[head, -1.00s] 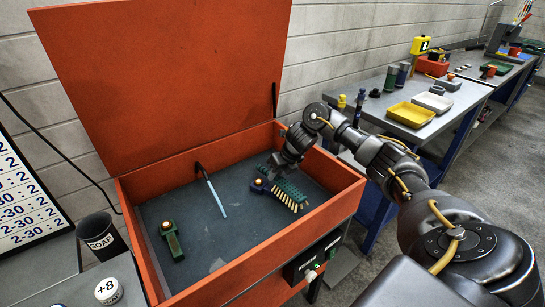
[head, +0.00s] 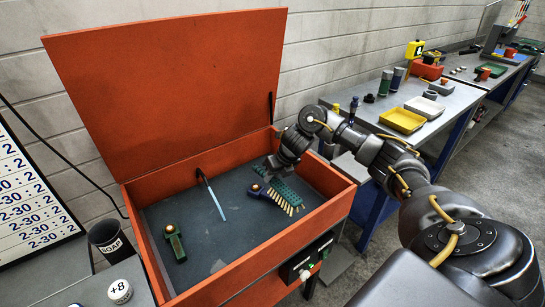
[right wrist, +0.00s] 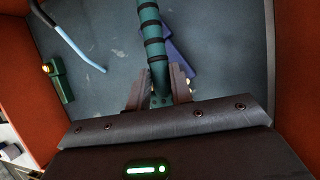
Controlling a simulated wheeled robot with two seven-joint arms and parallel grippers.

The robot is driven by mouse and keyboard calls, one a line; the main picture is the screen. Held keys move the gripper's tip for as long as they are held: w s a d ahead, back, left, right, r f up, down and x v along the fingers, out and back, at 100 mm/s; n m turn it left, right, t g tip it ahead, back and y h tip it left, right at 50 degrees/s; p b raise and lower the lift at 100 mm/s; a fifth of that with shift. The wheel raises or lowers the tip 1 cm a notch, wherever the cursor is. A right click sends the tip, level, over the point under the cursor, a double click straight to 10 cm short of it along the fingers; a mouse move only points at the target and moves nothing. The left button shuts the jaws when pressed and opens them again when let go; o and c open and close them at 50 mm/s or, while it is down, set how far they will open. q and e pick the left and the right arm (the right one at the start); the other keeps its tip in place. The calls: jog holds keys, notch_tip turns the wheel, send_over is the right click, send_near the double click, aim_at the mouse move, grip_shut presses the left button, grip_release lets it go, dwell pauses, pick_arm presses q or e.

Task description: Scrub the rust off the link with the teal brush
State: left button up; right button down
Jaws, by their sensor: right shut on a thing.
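The teal brush (head: 288,188) has cream bristles and is inside the orange basin at its right side. My right gripper (head: 277,165) is shut on one end of it. In the right wrist view the brush (right wrist: 151,35) shows dark bands and runs up from between the fingers (right wrist: 158,90). A blue-purple piece with a copper-coloured knob (head: 257,189) lies beside the brush, partly under it in the wrist view (right wrist: 182,58). A green piece with a similar knob (head: 174,243) lies at the basin's left. I cannot tell which is the link, nor see rust clearly. My left gripper is out of view.
The orange basin (head: 318,217) has raised walls and an open lid (head: 165,95) behind. A dark hose with a light-blue tip (head: 217,204) hangs into its middle. A bench with a yellow tray (head: 402,120) stands right. The basin's front floor is clear.

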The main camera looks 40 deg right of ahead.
jog(key=shift+d+r+p, duration=0.1)
jog(key=shift+r+p, duration=0.7)
jog(key=shift+r, duration=0.55)
